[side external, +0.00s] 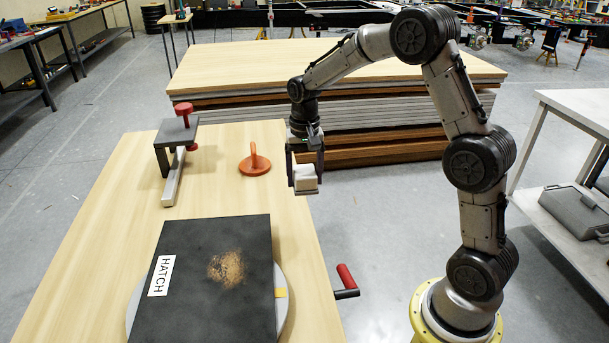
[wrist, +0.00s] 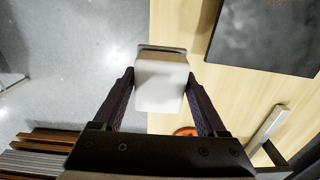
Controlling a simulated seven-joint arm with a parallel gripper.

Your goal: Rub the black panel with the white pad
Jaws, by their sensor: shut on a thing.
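The black panel (side external: 210,280) lies flat on a pale round disc on the wooden table, with a white HATCH label on its left and a brown speckled patch (side external: 226,269) right of its middle. A corner of the panel shows at the upper right of the wrist view (wrist: 268,38). My gripper (side external: 306,182) is shut on the white pad (wrist: 160,85), which sits between the two fingers. In the side view the white pad (side external: 306,178) hangs in the air at the table's right edge, behind and to the right of the panel and apart from it.
An orange handled disc (side external: 255,167) and a clamp-like stand with red knobs (side external: 176,140) are on the table behind the panel. A red-handled crank (side external: 346,280) sticks out at the right edge. Stacked boards (side external: 340,75) stand behind. A grey bench (side external: 575,110) is at right.

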